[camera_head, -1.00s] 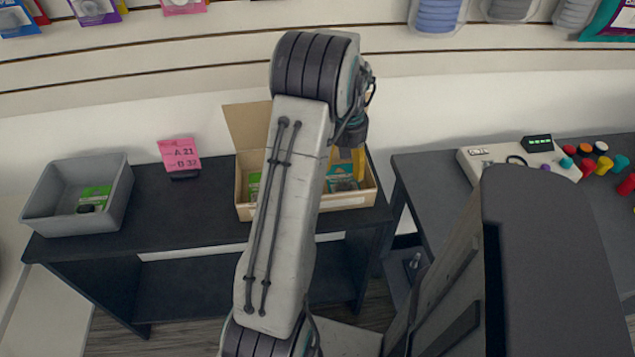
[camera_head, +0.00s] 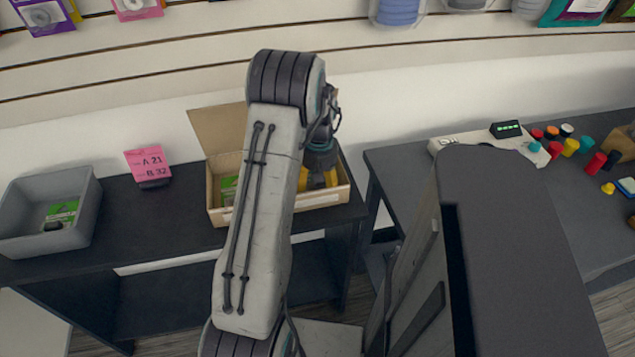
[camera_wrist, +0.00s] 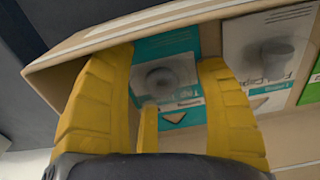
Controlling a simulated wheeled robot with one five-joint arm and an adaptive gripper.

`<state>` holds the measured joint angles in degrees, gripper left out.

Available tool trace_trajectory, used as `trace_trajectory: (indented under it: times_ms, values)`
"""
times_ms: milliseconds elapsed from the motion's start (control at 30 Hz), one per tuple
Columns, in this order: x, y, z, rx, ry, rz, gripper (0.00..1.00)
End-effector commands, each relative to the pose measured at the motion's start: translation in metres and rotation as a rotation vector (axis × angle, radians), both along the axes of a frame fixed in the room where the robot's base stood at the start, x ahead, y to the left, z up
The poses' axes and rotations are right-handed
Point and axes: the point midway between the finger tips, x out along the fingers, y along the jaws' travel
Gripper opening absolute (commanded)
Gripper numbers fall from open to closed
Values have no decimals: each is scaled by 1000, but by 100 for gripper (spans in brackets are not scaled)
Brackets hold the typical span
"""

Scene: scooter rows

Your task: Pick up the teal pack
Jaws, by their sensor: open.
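The teal pack (camera_wrist: 183,78) lies inside the cardboard box (camera_wrist: 90,42), near its wall, in the wrist view. It has a teal and white face with a round grey item. My gripper (camera_wrist: 165,62) is open, with yellow fingers on either side of the pack in the picture. I cannot tell whether they touch it. In the head view, the open box (camera_head: 232,213) stands on the dark table, and my gripper's yellow fingers (camera_head: 318,178) reach down into its right part, partly hidden by my arm. The teal pack is not clearly visible there.
A white pack (camera_wrist: 262,60) with a grey item sits right of the teal pack, with a green one (camera_wrist: 312,85) beyond. A grey tray (camera_head: 85,215) and a pink sign (camera_head: 148,163) stand left of the box. Another table (camera_head: 400,160) is at right.

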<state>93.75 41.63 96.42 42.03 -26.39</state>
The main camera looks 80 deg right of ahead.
Motion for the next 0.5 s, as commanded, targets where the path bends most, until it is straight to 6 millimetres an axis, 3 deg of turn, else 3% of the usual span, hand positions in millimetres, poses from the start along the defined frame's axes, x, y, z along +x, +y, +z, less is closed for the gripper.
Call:
trace_trajectory:
  times_ms: [300, 500]
  values:
    - [0, 0, -3, -1, 1, 1, 68]
    - [0, 0, -2, -1, 1, 1, 50]
